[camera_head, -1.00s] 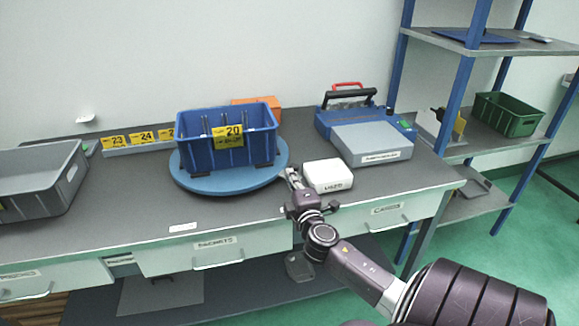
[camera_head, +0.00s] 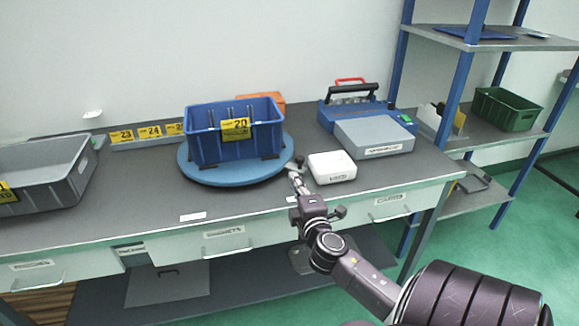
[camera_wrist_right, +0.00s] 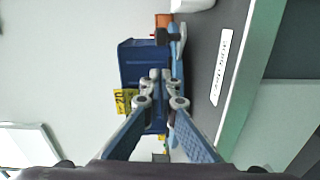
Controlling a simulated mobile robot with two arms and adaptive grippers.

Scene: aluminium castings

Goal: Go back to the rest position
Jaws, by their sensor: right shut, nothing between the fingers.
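My right gripper (camera_head: 297,174) is at the table's front edge, just left of a white box and in front of the blue turntable. In the right wrist view the gripper (camera_wrist_right: 161,78) has its fingertips together with nothing between them. Beyond the fingers is the blue bin (camera_wrist_right: 140,62) with a yellow 20 label. The same blue bin (camera_head: 205,146) stands on the round blue turntable (camera_head: 208,176) in the head view. My left gripper is not in view.
The white box (camera_head: 333,167) sits right of the gripper. A grey bin (camera_head: 45,180) stands at left. A blue and grey case (camera_head: 372,132) is at the back right. A blue-framed shelf (camera_head: 455,92) holds a green bin (camera_head: 506,112). The table front left of the gripper is mostly clear.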

